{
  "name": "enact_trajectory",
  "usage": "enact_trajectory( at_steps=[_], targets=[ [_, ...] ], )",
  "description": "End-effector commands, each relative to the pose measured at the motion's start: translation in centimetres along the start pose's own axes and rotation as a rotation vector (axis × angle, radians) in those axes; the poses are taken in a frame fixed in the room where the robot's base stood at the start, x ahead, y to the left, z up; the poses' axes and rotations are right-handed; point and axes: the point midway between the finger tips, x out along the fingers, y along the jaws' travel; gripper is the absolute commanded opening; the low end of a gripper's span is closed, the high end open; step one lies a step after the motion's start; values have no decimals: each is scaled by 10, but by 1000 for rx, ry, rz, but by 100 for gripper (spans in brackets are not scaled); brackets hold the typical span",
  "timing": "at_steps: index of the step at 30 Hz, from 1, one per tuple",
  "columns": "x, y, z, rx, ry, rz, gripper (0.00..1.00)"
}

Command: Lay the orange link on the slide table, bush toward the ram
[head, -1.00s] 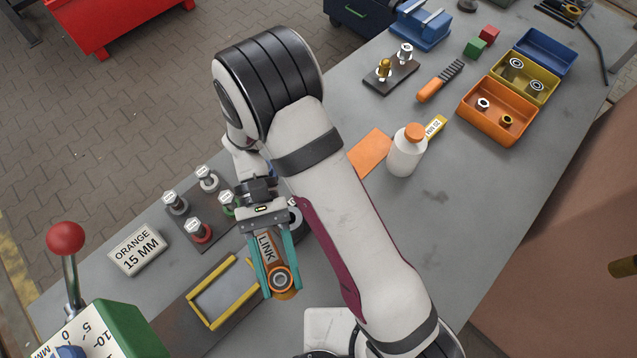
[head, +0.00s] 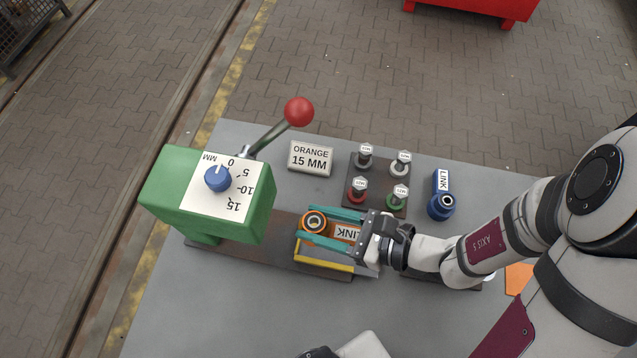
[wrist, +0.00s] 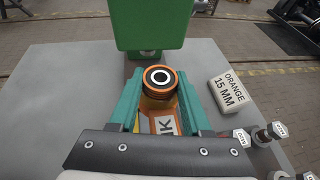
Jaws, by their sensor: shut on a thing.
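My gripper (head: 338,230) has its teal fingers shut on the orange link (head: 313,222), along the link's sides. The link is over the slide table, whose yellow rail (head: 325,263) shows along the near side. I cannot tell whether the link touches the table. In the wrist view the bush (wrist: 160,79) points ahead to the green press (wrist: 150,25), with a gap between them.
A red-knobbed lever (head: 298,112) rises behind the press. An "ORANGE 15 MM" sign (head: 311,158) stands behind the slide table. A dark plate with several tagged pins (head: 378,185) and a blue link (head: 441,205) are right of it. The near bench (head: 240,310) is clear.

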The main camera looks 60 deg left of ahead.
Motion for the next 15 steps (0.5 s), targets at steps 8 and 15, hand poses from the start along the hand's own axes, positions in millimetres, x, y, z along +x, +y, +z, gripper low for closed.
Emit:
enact_trajectory(
  at_steps=[8,15],
  targets=[
    [10,0,-27,5,-5,1,0],
    [18,0,-48,2,-6,0,0]
  ],
)
